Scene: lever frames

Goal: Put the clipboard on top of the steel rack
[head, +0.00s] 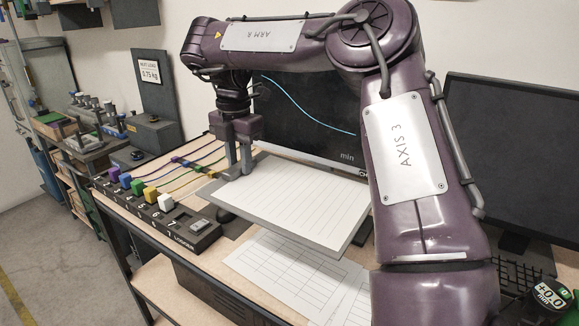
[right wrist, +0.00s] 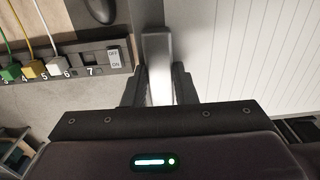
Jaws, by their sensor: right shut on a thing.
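The clipboard (head: 295,205) is a flat grey board with lined white paper on it, roughly level above the bench top in the head view. My right gripper (head: 238,172) is shut on its left end. In the right wrist view, the fingers (right wrist: 159,88) close on the grey metal clip (right wrist: 156,50), and the lined paper (right wrist: 255,55) extends to the right. Part of the clipboard's right side is hidden behind my right arm in the head view. I cannot pick out the steel rack with certainty. My left gripper is not in view.
Loose printed sheets (head: 285,275) lie on the bench below the clipboard. A logger strip (head: 150,212) with coloured plugs and cables runs along the front-left edge. A dark monitor (head: 305,112) stands behind the clipboard. A keyboard (head: 520,272) is at right. Another cluttered bench (head: 85,140) stands at left.

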